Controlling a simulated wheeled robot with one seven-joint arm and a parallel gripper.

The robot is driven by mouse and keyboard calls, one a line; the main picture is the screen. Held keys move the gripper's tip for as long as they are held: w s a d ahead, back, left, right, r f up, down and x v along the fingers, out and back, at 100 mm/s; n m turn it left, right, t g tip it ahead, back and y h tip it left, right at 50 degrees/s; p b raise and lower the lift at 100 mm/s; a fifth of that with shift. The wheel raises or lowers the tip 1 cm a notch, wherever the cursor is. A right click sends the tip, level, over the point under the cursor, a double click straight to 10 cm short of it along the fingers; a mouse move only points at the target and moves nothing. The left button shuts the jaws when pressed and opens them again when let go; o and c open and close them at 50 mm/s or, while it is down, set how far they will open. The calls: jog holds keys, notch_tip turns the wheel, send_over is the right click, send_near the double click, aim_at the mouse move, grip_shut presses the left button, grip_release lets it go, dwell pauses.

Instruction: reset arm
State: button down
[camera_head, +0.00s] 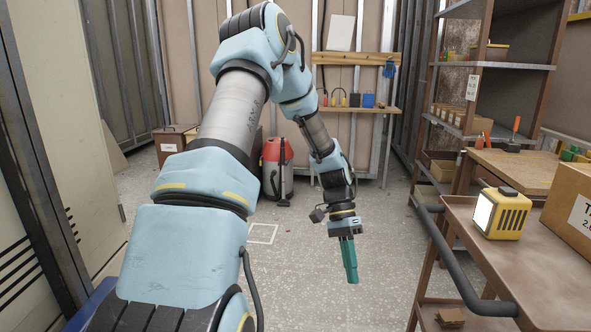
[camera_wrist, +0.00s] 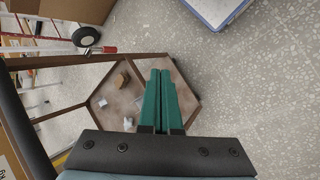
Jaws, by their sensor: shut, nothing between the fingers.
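My gripper (camera_head: 349,262) hangs at the end of my light-blue arm in the middle of the head view, pointing down above the speckled floor. Its green fingers are together with nothing between them. In the wrist view the gripper (camera_wrist: 160,75) shows the two green fingers side by side, in front of the lower shelf of a brown cart (camera_wrist: 110,90). My arm reaches forward from the bottom of the head view, bends at the top and comes down. The fingers touch nothing that I can see.
The brown cart (camera_head: 545,280) stands at the right with a yellow work lamp (camera_head: 508,222) and a cardboard box (camera_head: 575,205) on top. A red vacuum (camera_head: 277,165) stands behind my arm. A tall shelf (camera_head: 470,100) is at the back right. The floor (camera_head: 310,290) around my gripper is clear.

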jog(key=s+a+r+n+t+p, duration=0.2)
jog(key=a+r+n+t, duration=0.2)
jog(key=a+r, duration=0.4)
jog(key=s+a+r+n+t+y+p, duration=0.1)
jog(key=s+a+r+n+t+p, duration=0.1)
jog(key=a+r+n, duration=0.4)
jog(key=a+r+t+p, duration=0.1)
jog(key=a+r+t, duration=0.1)
jog(key=a, duration=0.4)
jog(key=shift+r, duration=0.7)
